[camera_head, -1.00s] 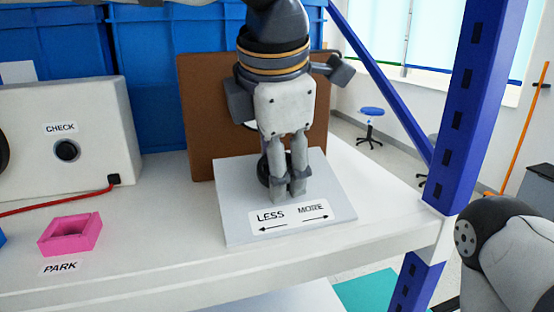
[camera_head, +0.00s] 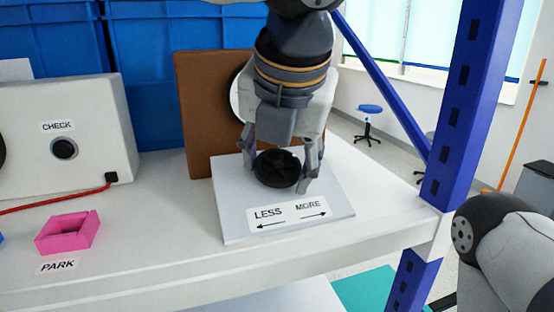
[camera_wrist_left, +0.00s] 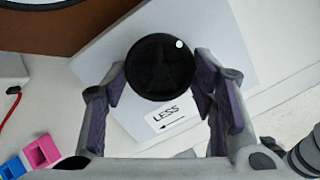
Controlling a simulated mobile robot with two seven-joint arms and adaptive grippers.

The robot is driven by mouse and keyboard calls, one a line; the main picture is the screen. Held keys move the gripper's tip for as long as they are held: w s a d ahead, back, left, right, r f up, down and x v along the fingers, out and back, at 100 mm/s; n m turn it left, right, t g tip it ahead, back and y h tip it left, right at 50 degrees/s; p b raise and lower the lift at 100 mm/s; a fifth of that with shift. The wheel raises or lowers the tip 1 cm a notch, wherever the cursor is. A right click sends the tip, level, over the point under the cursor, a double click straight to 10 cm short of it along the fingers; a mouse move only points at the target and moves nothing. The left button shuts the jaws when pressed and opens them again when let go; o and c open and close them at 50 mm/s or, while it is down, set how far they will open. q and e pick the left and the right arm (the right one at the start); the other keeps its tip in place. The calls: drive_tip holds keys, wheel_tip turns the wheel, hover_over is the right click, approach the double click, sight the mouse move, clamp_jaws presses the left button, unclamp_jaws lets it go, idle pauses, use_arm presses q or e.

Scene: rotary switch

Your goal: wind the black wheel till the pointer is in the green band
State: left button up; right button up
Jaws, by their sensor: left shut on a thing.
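The black wheel (camera_head: 277,168) lies on a pale plate (camera_head: 240,217) marked LESS and MORE with arrows. My left gripper (camera_head: 277,180) points down with one finger on each side of the wheel, shut on it. In the left wrist view the wheel (camera_wrist_left: 160,66) sits between my fingertips (camera_wrist_left: 160,72), and a white dot shows near its rim. The round white dial (camera_head: 236,98) on the brown board is mostly hidden behind my left arm. Its pointer and green band do not show. Only its edge shows in the left wrist view (camera_wrist_left: 40,3). My right gripper is out of view.
A white box (camera_head: 100,115) with a CHECK button stands on the left, with a red cable. A pink square holder (camera_head: 68,234) sits by the PARK label. Blue crates (camera_head: 150,75) stand behind. A blue post (camera_head: 465,110) rises at the shelf's right corner.

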use_arm(q)
drive_tip(key=shift+d+n, duration=0.1)
drive_tip(key=shift+n, duration=1.4)
drive_tip(key=o, duration=1.1)
drive_tip(key=shift+o, duration=0.2)
drive_tip(key=v, duration=1.2)
drive_tip(key=shift+d, duration=0.2)
